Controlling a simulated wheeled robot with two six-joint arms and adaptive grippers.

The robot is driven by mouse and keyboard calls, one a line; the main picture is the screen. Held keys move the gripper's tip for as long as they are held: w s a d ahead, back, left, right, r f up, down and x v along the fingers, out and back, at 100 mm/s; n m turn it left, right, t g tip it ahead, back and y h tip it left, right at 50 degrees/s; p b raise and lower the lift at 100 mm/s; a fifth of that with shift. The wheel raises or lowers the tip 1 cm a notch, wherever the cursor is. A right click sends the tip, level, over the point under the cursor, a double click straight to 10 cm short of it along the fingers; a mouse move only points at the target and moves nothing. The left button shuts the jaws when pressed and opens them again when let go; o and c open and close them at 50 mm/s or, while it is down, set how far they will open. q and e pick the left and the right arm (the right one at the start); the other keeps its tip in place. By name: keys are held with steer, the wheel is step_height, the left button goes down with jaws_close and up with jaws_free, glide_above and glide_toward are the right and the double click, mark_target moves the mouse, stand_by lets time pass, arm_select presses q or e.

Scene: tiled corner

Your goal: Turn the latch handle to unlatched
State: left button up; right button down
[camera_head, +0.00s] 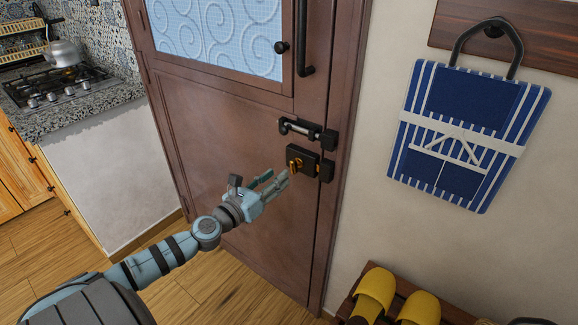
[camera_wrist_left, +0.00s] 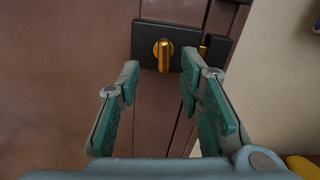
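The latch is a black box (camera_head: 308,164) on the brown door, with a gold handle (camera_head: 294,166) on its face. In the left wrist view the gold handle (camera_wrist_left: 163,55) stands upright on the black latch plate (camera_wrist_left: 146,40), ahead of the fingertips. My left gripper (camera_head: 276,179) is just left of and below the latch in the head view. Its green-padded fingers (camera_wrist_left: 158,82) are spread open, with nothing between them; the handle appears beyond the gap, and contact is not visible. My right gripper is not in view.
A sliding bolt (camera_head: 300,129) sits just above the latch, and a long black door handle (camera_head: 306,40) is higher up. A blue striped bag (camera_head: 462,130) hangs on the right wall. Yellow slippers (camera_head: 374,292) lie on a rack below. A stove counter (camera_head: 75,110) stands left.

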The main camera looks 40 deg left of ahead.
mark_target(291, 165)
arm_select(q)
steer(key=w, duration=0.3)
steer(key=w+p, duration=0.1)
steer(key=w, duration=0.2)
steer(key=shift+w+d+r, duration=0.1)
steer(key=shift+w+r, duration=0.1)
steer(key=shift+w, duration=0.2)
jaws_close()
